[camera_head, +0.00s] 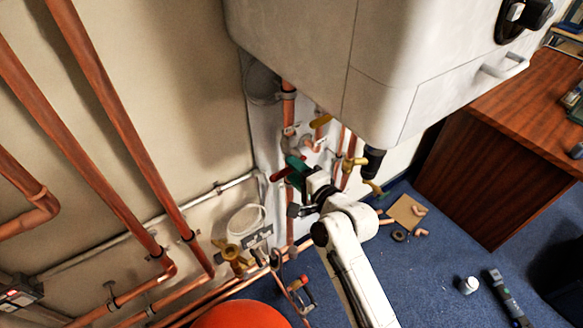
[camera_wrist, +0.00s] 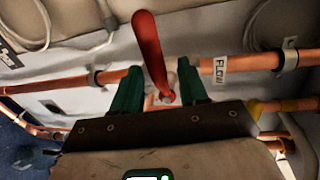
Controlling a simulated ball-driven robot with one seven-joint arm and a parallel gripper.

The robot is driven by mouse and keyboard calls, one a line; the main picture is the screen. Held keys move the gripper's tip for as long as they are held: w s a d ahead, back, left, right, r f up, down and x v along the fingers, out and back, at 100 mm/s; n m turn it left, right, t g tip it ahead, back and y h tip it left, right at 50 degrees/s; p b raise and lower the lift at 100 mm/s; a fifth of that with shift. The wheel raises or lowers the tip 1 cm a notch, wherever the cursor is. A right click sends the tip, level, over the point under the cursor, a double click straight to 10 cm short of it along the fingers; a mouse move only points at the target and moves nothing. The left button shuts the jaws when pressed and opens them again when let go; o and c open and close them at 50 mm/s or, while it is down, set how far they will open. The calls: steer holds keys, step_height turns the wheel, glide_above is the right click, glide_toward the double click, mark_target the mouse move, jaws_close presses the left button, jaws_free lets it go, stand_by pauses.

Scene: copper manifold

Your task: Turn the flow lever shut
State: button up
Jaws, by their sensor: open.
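The red flow lever (camera_wrist: 150,48) shows in the wrist view, its lower end at a fitting on a copper pipe (camera_wrist: 240,66). It points up the picture, crosswise to the pipe and leaning slightly left. A white FLOW tag (camera_wrist: 219,70) hangs on the pipe just right of it. My gripper (camera_wrist: 158,78) is open, with one green finger on each side of the lever's lower part; gaps show on both sides. In the head view my gripper (camera_head: 292,169) is beside the pipes below the white boiler, and a red lever part (camera_head: 279,176) shows at its left. The fitting is partly hidden.
The white boiler casing (camera_head: 330,60) hangs above my arm. Copper pipes (camera_head: 120,130) run along the wall at left. A yellow-handled valve (camera_head: 353,162) is close at right. A wooden desk (camera_head: 500,150) and loose parts on blue carpet (camera_head: 440,270) lie further right.

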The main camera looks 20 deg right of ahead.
steer(key=v, duration=0.9)
steer(key=shift+f, duration=0.15)
